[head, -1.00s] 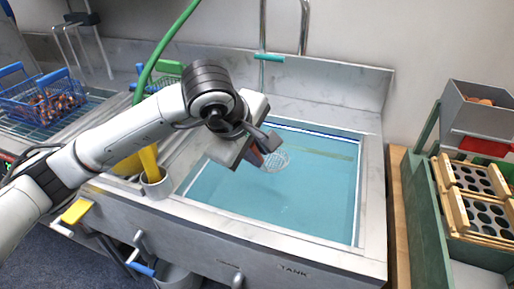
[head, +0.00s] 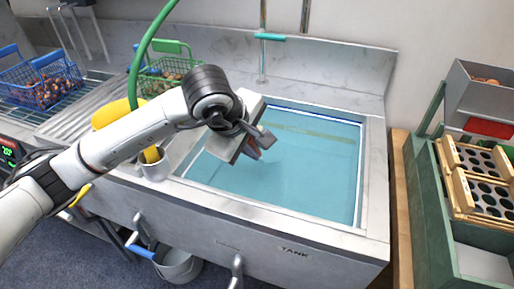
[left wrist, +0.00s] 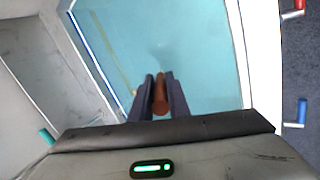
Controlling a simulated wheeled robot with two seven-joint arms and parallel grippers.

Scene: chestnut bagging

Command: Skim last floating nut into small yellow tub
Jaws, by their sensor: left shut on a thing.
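The water tank (head: 330,228) fills the middle of the head view, with blue water inside its steel rim. My left gripper (head: 256,147) is over the left part of the tank. In the left wrist view its fingers (left wrist: 160,98) are shut on the reddish-brown handle (left wrist: 160,94) of the skimmer. The mesh head is not clear now; a faint pale patch shows in the water beyond the handle. No floating nut can be made out. A yellow rounded thing (head: 112,112), perhaps the yellow tub, is partly hidden behind my left arm. My right gripper is not in view.
A grey cup (head: 155,170) with a yellow handle in it stands at the tank's left edge. A blue basket (head: 40,82) and a green basket (head: 168,70) of nuts stand on the left counter. Wooden racks (head: 478,180) stand at the right. A bucket (head: 178,264) is below.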

